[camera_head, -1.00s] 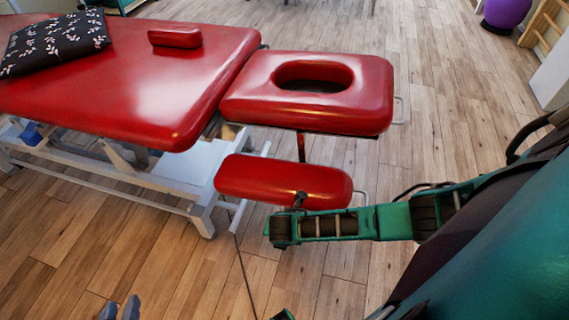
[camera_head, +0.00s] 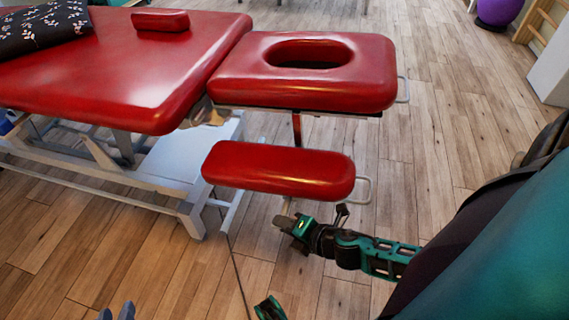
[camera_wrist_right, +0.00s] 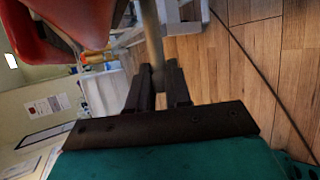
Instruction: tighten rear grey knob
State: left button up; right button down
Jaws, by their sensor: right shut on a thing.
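My right gripper (camera_head: 284,221) is below the front edge of the red padded armrest of the treatment table, its fingers pointing left. In the right wrist view its dark fingers (camera_wrist_right: 160,88) are shut on the end of a grey, rod-like part (camera_wrist_right: 152,45), taken as the grey knob. The fingers partly hide that end, so its shape is unclear. In the head view the knob is too small and covered to make out.
The red armrest (camera_head: 280,170) hangs below the red headrest (camera_head: 305,75) with its face hole. The main red bed (camera_head: 130,70) is at left on a white frame (camera_head: 192,215). A dark cable (camera_head: 235,265) crosses the wooden floor. Floor right of the headrest is clear.

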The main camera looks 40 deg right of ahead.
jog(key=shift+s+f+m+t+y+b, duration=0.15)
jog(key=shift+f+m+t+y+b, duration=0.3)
jog(key=shift+t+b, duration=0.55)
pick_arm(q)
jog(key=shift+w+d+f, duration=0.1)
jog(key=shift+d+f, duration=0.15)
jog(key=shift+f, duration=0.25)
jog(key=shift+d+f, duration=0.25)
jog(key=shift+f, duration=0.2)
pick_arm(e)
jog(key=shift+m+t+y, duration=0.35)
jog(key=shift+t+y, duration=0.4)
jog(key=shift+t, duration=0.45)
jog(key=shift+r, duration=0.1)
jog(key=c, duration=1.1)
grip_release()
jog(key=shift+d, duration=0.15)
